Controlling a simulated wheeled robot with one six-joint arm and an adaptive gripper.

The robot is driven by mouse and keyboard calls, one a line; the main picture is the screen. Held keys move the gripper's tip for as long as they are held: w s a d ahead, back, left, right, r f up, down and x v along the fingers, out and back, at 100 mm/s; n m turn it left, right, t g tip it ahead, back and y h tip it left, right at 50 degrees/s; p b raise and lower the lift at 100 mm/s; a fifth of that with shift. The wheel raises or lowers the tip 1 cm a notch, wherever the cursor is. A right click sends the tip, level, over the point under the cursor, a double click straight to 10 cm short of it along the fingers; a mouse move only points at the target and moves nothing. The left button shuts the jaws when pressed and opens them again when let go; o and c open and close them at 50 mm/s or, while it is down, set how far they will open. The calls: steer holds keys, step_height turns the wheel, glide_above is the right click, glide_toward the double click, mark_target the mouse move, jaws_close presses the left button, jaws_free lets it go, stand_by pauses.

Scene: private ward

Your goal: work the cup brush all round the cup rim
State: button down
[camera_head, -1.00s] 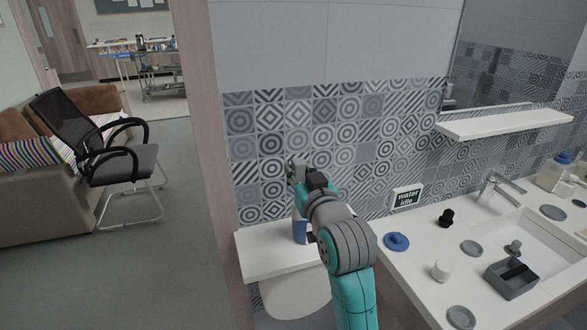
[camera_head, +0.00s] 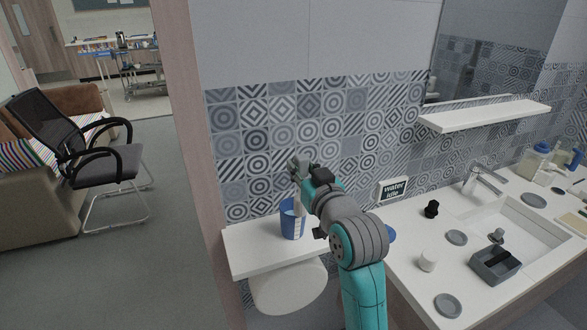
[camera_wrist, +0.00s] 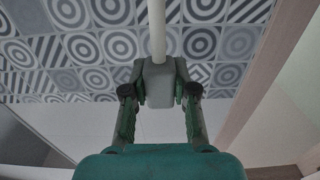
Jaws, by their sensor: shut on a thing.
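The blue cup (camera_head: 287,222) stands upright on the white ledge at the left of the washbasin, partly hidden by the brush and my arm. My gripper (camera_head: 301,168) is above the cup. In the wrist view my gripper (camera_wrist: 160,92) is shut on the grey handle block of the cup brush (camera_wrist: 157,35), and its pale rod runs away from the fingers. In the head view the pale brush (camera_head: 298,215) hangs down from the gripper at the cup. I cannot tell whether its head touches the rim or is inside the cup.
The tiled wall (camera_head: 260,130) is close behind the ledge (camera_head: 250,253). To the right, the counter holds a white small cup (camera_head: 428,260), a grey box (camera_head: 495,265), a black knob-like item (camera_head: 432,209), grey discs and a tap (camera_head: 480,180).

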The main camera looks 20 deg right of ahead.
steer(key=shift+d, duration=0.6)
steer(key=shift+f, duration=0.1)
steer(key=shift+w+d, duration=0.65)
steer(key=shift+w, duration=0.25)
steer(key=shift+w+d, duration=0.65)
steer(key=shift+w, duration=0.2)
steer(key=shift+r, duration=0.25)
step_height(320, 180, up, 6)
steer(key=shift+f, duration=0.1)
steer(key=shift+n+y, duration=0.5)
steer(key=shift+y, duration=0.3)
steer(key=shift+w+d+f, duration=0.1)
steer(key=shift+w+f, duration=0.1)
steer(key=shift+f, duration=1.05)
steer(key=shift+w+f, duration=0.15)
steer(key=shift+f, duration=1.05)
